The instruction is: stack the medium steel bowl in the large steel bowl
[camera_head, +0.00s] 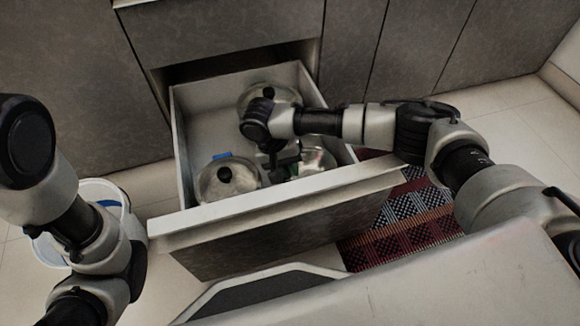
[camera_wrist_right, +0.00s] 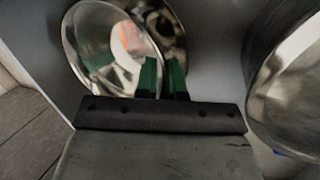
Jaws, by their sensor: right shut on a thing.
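My right gripper (camera_head: 284,168) reaches down into the open drawer. In the right wrist view its green-tipped fingers (camera_wrist_right: 164,78) are shut on the rim of a shiny steel bowl (camera_wrist_right: 92,40), one finger inside and one outside. A second, darker steel bowl (camera_wrist_right: 170,25) shows just behind and beside it, overlapping in view. I cannot tell for sure which bowl is medium and which is large, or whether they touch. In the head view, steel bowl metal (camera_head: 320,160) shows right of the gripper, partly hidden by my arm. My left gripper is out of view.
The drawer (camera_head: 198,100) also holds a lidded steel pot (camera_head: 238,192) at front left, another (camera_head: 285,94) at the back, and a small blue thing (camera_head: 221,155). A white bucket (camera_head: 98,192) stands left, and a patterned rug (camera_head: 405,215) lies right.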

